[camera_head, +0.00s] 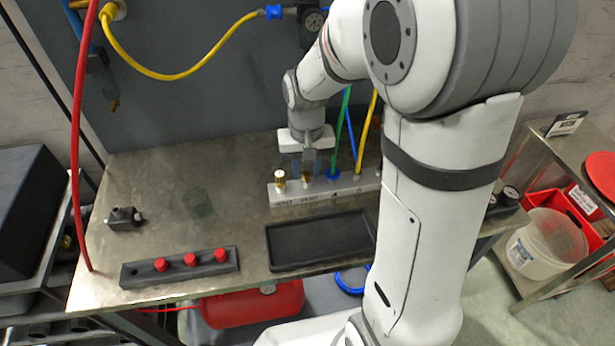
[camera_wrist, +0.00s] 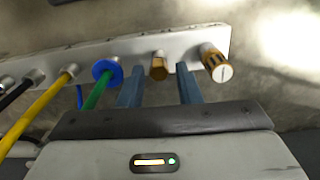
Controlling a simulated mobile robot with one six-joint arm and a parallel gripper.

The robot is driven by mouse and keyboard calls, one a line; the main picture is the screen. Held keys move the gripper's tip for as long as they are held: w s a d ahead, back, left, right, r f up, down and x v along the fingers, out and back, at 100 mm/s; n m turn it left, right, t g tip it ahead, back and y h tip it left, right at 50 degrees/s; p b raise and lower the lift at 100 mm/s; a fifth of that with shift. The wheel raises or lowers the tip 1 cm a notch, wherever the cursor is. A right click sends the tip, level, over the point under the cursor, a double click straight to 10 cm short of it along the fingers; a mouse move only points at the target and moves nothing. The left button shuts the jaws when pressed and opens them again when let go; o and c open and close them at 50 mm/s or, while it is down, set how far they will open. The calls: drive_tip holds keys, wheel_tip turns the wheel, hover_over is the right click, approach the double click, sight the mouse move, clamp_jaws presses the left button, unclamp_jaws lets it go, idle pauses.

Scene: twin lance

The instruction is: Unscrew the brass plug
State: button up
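A pale manifold block (camera_head: 318,195) lies on the metal bench, with a row of ports. The brass plug (camera_wrist: 158,67) is a small hexagonal fitting on it, between a blue-collared green hose and a brass fitting with a white slotted end (camera_wrist: 215,65). In the head view the brass plug (camera_head: 307,181) is just below my gripper (camera_head: 303,168), partly hidden by a finger. In the wrist view my gripper (camera_wrist: 159,75) is open, with one finger on each side of the plug. Gaps show on both sides. How deep the fingers reach is hard to tell.
Green, blue and yellow hoses (camera_head: 366,130) rise from the block beside my gripper. A black tray (camera_head: 320,240) lies in front. A dark rack with red caps (camera_head: 180,266) and a small black fitting (camera_head: 124,218) are to the left. A red hose (camera_head: 78,130) hangs at the left.

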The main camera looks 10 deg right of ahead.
drive_tip(key=m, duration=0.7)
drive_tip(key=shift+c, duration=0.5)
clamp_jaws()
